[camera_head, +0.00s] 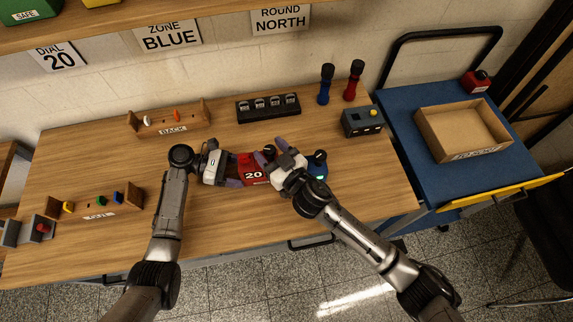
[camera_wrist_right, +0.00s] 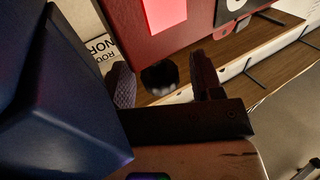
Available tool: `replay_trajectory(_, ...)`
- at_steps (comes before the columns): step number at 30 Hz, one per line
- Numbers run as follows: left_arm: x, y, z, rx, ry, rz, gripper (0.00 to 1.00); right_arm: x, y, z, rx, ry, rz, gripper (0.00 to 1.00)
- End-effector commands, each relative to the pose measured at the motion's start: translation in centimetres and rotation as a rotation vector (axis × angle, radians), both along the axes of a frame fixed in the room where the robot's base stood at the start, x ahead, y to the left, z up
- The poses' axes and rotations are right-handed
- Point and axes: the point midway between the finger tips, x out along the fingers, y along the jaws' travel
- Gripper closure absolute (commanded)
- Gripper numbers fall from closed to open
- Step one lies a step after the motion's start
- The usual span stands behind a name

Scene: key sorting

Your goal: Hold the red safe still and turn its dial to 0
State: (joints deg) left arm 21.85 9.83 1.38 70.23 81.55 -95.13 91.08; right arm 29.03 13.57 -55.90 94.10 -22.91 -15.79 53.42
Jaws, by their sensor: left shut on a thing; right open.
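The red safe (camera_head: 252,169), marked 20, stands on the wooden table between my two grippers. My left gripper (camera_head: 235,170) is shut on the safe from its left side. The safe's black dial (camera_head: 268,150) is at its upper right, beside my right gripper (camera_head: 272,158). My right gripper is open. In the right wrist view the red safe (camera_wrist_right: 125,18) fills the top, and the dark dial (camera_wrist_right: 160,75) shows between the two fingers, with gaps visible. The dial's setting cannot be read.
A blue object (camera_head: 319,160) stands close to the right of my right gripper; a large blue body (camera_wrist_right: 60,100) fills the left of the right wrist view. A black rack (camera_head: 268,107), flashlights (camera_head: 325,85) and a grey box (camera_head: 362,122) stand behind. The table's front is clear.

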Motion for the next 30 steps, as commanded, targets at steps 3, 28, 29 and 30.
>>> replay_trajectory(3,0.0,0.0,0.0,0.000,0.000,0.000,0.46,-1.7,-1.7,-0.1,-0.001,0.002,-0.001,0.40)
replay_trajectory(28,0.0,0.0,0.0,0.000,0.000,0.000,0.46,-7.1,-6.7,0.0,-0.001,0.001,-0.001,0.40)
replay_trajectory(29,0.0,0.0,0.0,0.000,0.000,0.000,0.46,-7.1,-6.7,0.0,-0.001,0.001,-0.001,0.40)
replay_trajectory(30,0.0,0.0,0.0,0.000,0.000,0.000,0.46,-7.1,-6.7,0.0,-0.001,0.001,-0.001,0.40)
